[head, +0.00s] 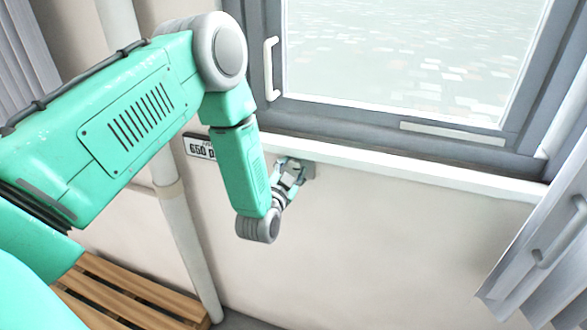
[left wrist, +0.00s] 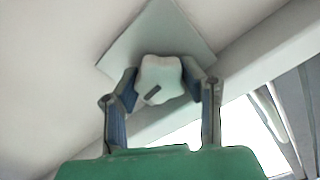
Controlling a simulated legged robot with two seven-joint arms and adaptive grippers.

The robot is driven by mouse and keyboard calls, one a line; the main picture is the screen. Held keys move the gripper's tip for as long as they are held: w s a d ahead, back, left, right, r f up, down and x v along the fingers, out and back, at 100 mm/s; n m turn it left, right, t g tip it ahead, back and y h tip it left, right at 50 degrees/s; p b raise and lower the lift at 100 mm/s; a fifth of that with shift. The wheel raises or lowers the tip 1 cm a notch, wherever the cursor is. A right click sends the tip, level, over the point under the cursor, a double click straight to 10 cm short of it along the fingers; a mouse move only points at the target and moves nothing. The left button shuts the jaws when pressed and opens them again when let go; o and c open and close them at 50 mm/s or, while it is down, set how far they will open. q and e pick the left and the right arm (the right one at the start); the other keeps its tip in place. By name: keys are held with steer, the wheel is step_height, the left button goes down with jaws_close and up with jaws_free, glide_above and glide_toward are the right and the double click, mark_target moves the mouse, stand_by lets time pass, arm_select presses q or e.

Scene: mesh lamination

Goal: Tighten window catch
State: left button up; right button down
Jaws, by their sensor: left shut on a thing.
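The window catch shows in the left wrist view as a pale, lobed knob (left wrist: 158,72) with a dark mark on its face. It stands on a flat square plate (left wrist: 150,35) fixed to the wall. My left gripper (left wrist: 161,80) has one finger on each side of the knob and is shut on it. In the head view my left gripper (head: 293,174) reaches up to the grey plate (head: 309,170) just under the white window sill, and it mostly hides the knob. My right gripper is not in view.
Above the sill (head: 400,170) is a grey-framed window with a white handle (head: 270,68). A sign (head: 200,147) and a vertical pipe (head: 190,240) are left of my gripper. A slatted wooden bench (head: 130,290) is at lower left. Grey panels with a handle (head: 560,232) stand at right.

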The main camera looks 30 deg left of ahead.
arm_select(q)
steer(key=shift+m, duration=0.7)
steer(key=o, duration=1.2)
steer(key=shift+c, duration=0.2)
